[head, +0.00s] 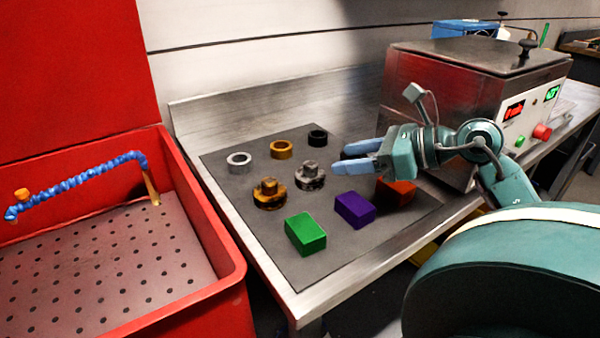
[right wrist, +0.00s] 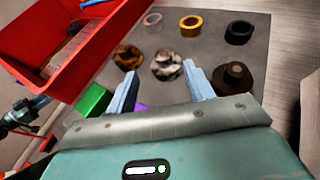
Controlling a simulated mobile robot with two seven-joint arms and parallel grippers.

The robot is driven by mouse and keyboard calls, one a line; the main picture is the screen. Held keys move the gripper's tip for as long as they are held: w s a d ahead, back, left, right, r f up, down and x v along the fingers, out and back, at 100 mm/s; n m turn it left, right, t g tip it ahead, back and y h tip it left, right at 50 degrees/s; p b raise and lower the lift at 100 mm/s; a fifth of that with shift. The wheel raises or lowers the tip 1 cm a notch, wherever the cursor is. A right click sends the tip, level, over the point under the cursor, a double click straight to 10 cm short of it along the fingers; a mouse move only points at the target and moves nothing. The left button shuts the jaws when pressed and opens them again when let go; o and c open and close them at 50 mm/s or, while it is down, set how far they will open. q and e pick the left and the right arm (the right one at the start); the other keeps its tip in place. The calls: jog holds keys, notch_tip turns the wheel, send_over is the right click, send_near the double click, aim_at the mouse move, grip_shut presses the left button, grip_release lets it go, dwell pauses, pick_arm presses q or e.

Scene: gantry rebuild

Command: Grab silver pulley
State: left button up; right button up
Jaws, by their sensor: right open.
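The silver pulley (head: 309,176) is a stepped, mottled grey-silver piece standing on a dark mat. My right gripper (head: 350,157) is open and empty, to the right of the pulley and above the mat in the head view. In the right wrist view the silver pulley (right wrist: 167,66) shows just beyond the gap between the open fingertips (right wrist: 161,72). I see no contact. A plain silver ring (head: 240,161) lies farther left on the mat. My left gripper is not in view.
A gold stepped pulley (head: 268,196) stands close left of the silver one. A dark stepped one (right wrist: 234,76) is partly hidden by my gripper in the head view. Gold (head: 281,150) and black (head: 317,138) rings, plus green (head: 306,234), purple (head: 355,210) and orange (head: 397,191) blocks, surround them.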

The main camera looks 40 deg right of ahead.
aim_at(303, 169)
jog(key=x, duration=0.5)
jog(key=shift+w+f, duration=0.1)
jog(key=shift+d+f+x, duration=0.15)
jog(key=shift+f+x, duration=0.05)
jog(key=shift+x, duration=1.25)
jog(key=shift+d+f+x, duration=0.1)
jog(key=shift+f+x, duration=0.1)
jog(key=shift+x, duration=1.25)
jog(key=shift+c, duration=0.5)
jog(key=shift+a+f, duration=0.1)
jog(key=shift+f, duration=0.05)
grip_shut()
